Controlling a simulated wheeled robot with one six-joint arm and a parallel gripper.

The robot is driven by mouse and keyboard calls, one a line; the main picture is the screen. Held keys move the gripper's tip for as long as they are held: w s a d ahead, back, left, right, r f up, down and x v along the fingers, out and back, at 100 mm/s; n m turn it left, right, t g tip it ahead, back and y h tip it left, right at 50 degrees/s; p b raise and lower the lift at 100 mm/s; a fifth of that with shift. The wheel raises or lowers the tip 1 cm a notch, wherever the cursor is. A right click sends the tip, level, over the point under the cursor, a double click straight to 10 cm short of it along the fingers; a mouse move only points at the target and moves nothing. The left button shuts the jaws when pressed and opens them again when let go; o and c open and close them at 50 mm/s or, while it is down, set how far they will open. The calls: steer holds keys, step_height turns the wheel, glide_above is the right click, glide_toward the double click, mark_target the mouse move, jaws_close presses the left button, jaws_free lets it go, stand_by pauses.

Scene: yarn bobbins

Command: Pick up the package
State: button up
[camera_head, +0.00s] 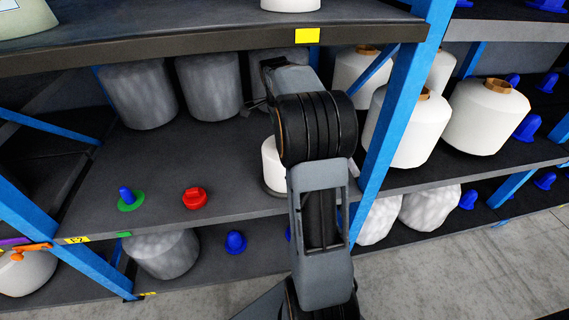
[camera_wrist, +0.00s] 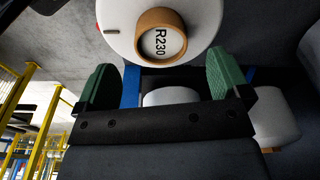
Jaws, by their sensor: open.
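A white yarn package (camera_wrist: 118,30) with a brown core marked R230 fills the top middle of the wrist view, its end facing the camera. My gripper (camera_wrist: 160,68) is open with its two green fingers apart. The fingers are just below the package in the picture, one toward each side, and nothing shows gripped between them. In the head view, a white package (camera_head: 271,168) stands on the middle shelf, partly hidden behind my arm. I cannot tell for certain that it is the R230 one. My gripper is mostly hidden by my arm there.
The middle shelf (camera_head: 235,185) also holds grey packages (camera_head: 210,88) at the back, a red peg (camera_head: 195,197) and a blue peg on a green base (camera_head: 128,198). A blue post (camera_head: 395,125) stands close right of my arm. An upper shelf edge (camera_head: 200,45) overhangs.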

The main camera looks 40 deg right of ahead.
steer(key=shift+d+f+b, duration=0.2)
steer(key=shift+f, duration=1.05)
steer(key=shift+d+f+b, duration=0.15)
steer(key=shift+d+f, duration=0.05)
steer(key=shift+f, duration=1.05)
steer(key=shift+c, duration=0.3)
jaws_close()
steer(key=shift+r, duration=0.15)
